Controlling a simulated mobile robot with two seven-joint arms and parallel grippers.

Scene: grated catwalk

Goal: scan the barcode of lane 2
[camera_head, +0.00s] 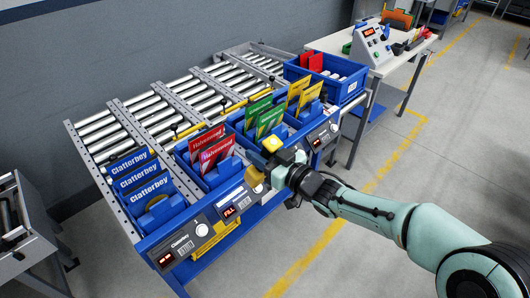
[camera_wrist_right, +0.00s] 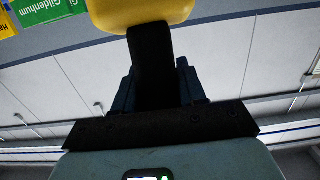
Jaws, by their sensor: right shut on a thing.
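My right gripper (camera_head: 272,170) is shut on a yellow and dark hand scanner (camera_head: 271,144), in front of the rack's front rail. In the right wrist view the scanner's yellow head (camera_wrist_right: 140,14) and dark handle rise from my gripper (camera_wrist_right: 155,95). A label unit with a lit FILL display (camera_head: 230,211) sits on the rail below the red-packet bin (camera_head: 222,174), just left of my gripper. The Clatterbey label unit (camera_head: 178,245) with a barcode is further left. Another label unit (camera_head: 323,135) is to the right. Lane numbers are too small to read. My left gripper is out of view.
Blue bins hold blue Clatterbey packets (camera_head: 137,173), red packets (camera_head: 211,147) and green and yellow packets (camera_head: 268,120). Rollers (camera_head: 160,108) lie behind them. A white table (camera_head: 340,43) with a control box (camera_head: 372,45) stands at the back right. The front floor is clear.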

